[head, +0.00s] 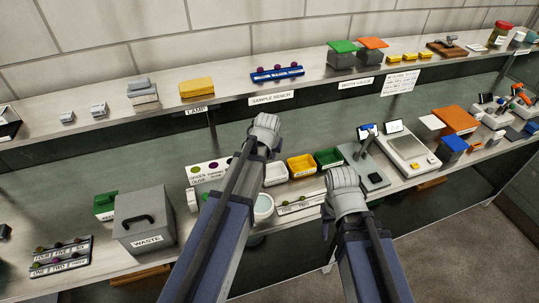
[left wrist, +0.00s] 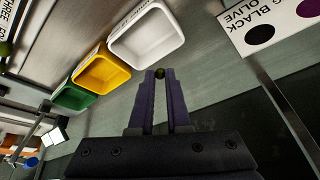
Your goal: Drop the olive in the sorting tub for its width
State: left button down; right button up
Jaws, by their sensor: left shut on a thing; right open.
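A small dark green olive (left wrist: 159,73) is held between the fingertips of my left gripper (left wrist: 160,78), which is shut on it. In the left wrist view the white tub (left wrist: 146,36), yellow tub (left wrist: 102,70) and green tub (left wrist: 74,97) stand in a row, and the olive shows just below the white tub's corner. In the head view the left gripper (head: 265,130) shows above the white tub (head: 277,180); its fingertips and the olive are hidden there. The yellow tub (head: 303,174) and green tub (head: 331,165) are to the right. My right gripper (head: 347,188) is open, its fingertips hard to see.
An olive sign (head: 205,171) stands left of the tubs. A grey waste bin (head: 145,225) is further left. A grey device (head: 366,168) and a scale (head: 411,152) are on the right. A shelf (head: 230,103) runs behind, above the bench.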

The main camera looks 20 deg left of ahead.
pick_arm(q)
notch_tip(320, 180, down, 4)
jog(key=b, duration=0.3)
jog(key=shift+f, duration=0.15)
jog(key=c, duration=0.8)
grip_release()
jog(key=shift+r, duration=0.2)
jog(key=p+v, duration=0.7)
jog(key=shift+r, duration=0.3)
jog(key=shift+s, duration=0.1)
